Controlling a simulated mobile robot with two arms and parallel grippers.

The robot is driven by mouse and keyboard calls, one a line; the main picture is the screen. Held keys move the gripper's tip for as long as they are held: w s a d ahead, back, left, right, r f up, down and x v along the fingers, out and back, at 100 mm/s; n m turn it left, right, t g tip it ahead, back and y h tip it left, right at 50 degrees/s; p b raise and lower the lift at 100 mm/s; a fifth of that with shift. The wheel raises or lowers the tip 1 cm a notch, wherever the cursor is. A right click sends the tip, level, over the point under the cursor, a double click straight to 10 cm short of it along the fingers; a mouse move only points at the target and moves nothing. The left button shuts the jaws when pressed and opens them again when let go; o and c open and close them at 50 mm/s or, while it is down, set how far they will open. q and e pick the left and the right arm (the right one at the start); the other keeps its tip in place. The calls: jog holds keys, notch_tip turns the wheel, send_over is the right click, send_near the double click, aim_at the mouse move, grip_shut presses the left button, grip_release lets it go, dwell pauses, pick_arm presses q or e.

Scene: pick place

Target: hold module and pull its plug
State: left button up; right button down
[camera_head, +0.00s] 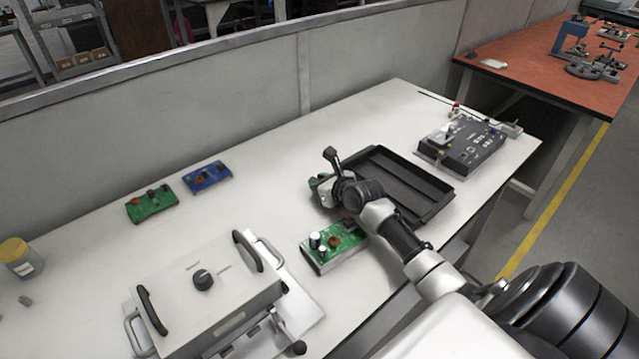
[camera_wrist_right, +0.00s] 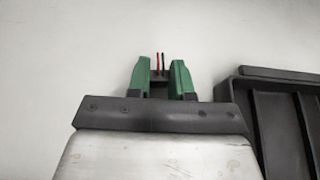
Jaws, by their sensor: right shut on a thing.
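A module with a green circuit board (camera_head: 323,262) lies on the white table in the head view, with dark and white parts on top. My right arm covers its right end. My right gripper (camera_head: 318,188) is just beyond the module and left of the black tray. In the right wrist view, its green fingertips (camera_wrist_right: 161,80) are shut on a small dark plug (camera_wrist_right: 159,82) with a red and a black wire. The plug appears apart from the module. My left gripper is not in view.
The black tray (camera_head: 437,207) lies right of the gripper and shows in the right wrist view (camera_wrist_right: 239,100). A green board (camera_head: 141,212) and a blue board (camera_head: 199,184) lie at the back left. A grey lidded device (camera_head: 225,283) stands at the front. A dark panel (camera_head: 468,153) is far right.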

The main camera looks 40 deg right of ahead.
jog(key=c, duration=1)
grip_release()
jog(key=shift+f, duration=0.15)
jog(key=shift+r, duration=0.2)
jog(key=p+v, duration=0.2)
jog(key=v, duration=1)
jog(key=shift+a+r, duration=0.1)
